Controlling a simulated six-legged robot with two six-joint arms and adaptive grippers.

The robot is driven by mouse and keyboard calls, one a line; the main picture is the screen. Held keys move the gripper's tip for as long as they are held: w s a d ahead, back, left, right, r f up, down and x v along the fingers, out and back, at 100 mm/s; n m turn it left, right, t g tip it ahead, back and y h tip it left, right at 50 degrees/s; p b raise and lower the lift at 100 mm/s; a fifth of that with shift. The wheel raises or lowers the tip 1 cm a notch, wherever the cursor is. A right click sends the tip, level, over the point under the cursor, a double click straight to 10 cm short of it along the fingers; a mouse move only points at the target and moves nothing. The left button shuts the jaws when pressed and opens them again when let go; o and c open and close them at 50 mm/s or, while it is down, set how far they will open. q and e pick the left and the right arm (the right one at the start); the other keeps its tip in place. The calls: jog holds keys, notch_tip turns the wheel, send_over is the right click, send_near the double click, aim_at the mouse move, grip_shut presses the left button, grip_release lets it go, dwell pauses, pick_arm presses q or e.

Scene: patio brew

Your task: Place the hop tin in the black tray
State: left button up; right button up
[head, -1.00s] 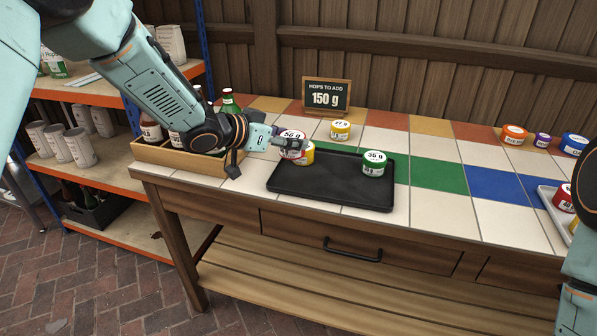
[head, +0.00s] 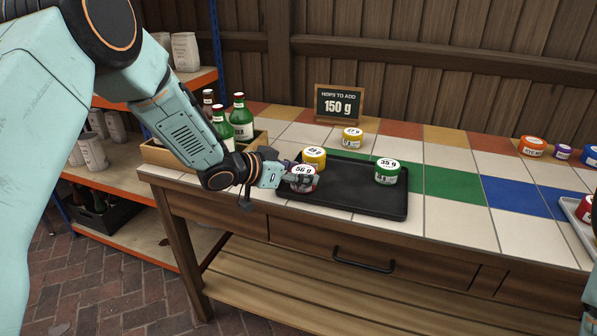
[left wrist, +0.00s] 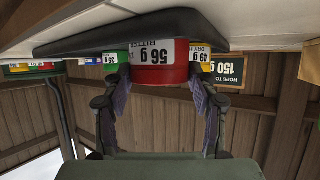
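The red hop tin marked 56 g (head: 302,184) is at the left end of the black tray (head: 345,200), low over or on its floor; I cannot tell which. My left gripper (head: 300,181) has its fingers on both sides of this tin, and they appear shut on it. In the left wrist view the red tin (left wrist: 160,75) is between the two fingers (left wrist: 160,84), with the tray (left wrist: 75,44) behind it. A yellow tin (head: 314,163) and a green tin marked 35 g (head: 387,177) are also in the tray. My right gripper is not in view.
Another yellow tin (head: 352,142) stands on the tiles behind the tray, near the 150 g sign (head: 338,103). A wooden crate of bottles (head: 260,138) is at the left. Orange (head: 532,151) and blue tins stand far right, by a pale tray (head: 577,216).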

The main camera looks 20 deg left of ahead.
pick_arm(q)
jog(key=o, duration=0.4)
jog(key=shift+w+f, duration=0.1)
jog(key=shift+w, duration=0.05)
jog(key=shift+r, duration=0.2)
jog(key=shift+s+a+r, duration=0.15)
jog(key=shift+s+r, duration=0.05)
jog(key=p+v, duration=0.4)
jog(key=v, duration=0.7)
jog(key=shift+s+a+r, duration=0.1)
jog(key=shift+s, duration=0.2)
